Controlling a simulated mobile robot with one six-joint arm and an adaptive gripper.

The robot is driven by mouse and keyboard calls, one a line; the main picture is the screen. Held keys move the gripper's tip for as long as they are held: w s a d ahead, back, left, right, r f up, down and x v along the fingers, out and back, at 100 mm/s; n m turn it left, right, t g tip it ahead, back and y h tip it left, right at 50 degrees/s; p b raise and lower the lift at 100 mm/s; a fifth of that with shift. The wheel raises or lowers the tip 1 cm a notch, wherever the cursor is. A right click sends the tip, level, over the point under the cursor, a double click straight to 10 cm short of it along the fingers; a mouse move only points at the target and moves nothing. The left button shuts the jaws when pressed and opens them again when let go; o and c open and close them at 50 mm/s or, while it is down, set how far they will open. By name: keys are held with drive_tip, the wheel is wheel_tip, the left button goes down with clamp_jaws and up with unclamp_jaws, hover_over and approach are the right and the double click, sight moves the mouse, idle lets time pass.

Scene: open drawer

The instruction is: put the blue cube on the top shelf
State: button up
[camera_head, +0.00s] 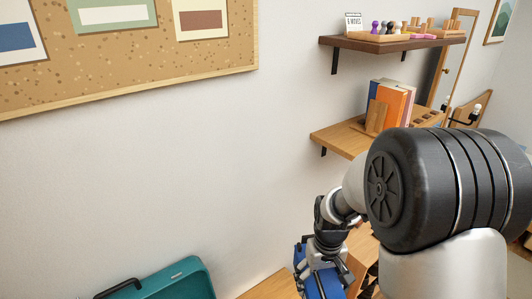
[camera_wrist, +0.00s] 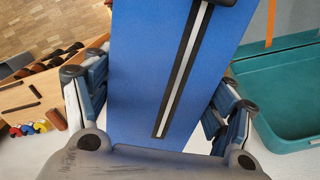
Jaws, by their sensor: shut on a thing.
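My gripper (camera_head: 321,268) is low in the head view, partly hidden by my arm. The top shelf (camera_head: 385,45) is dark wood on the wall at the upper right, well above and apart from my gripper.
Game pieces (camera_head: 385,27) and a small "MOVES" card (camera_head: 353,20) stand on the top shelf. A lower shelf (camera_head: 338,139) holds books (camera_head: 394,104). A teal case (camera_head: 180,281) sits at the lower left. A cork board (camera_head: 115,75) hangs on the wall. The wall's middle is bare.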

drive_tip(key=shift+s+r+m, duration=0.45)
drive_tip(key=shift+r+m, duration=0.2)
drive_tip(key=shift+m, duration=0.15)
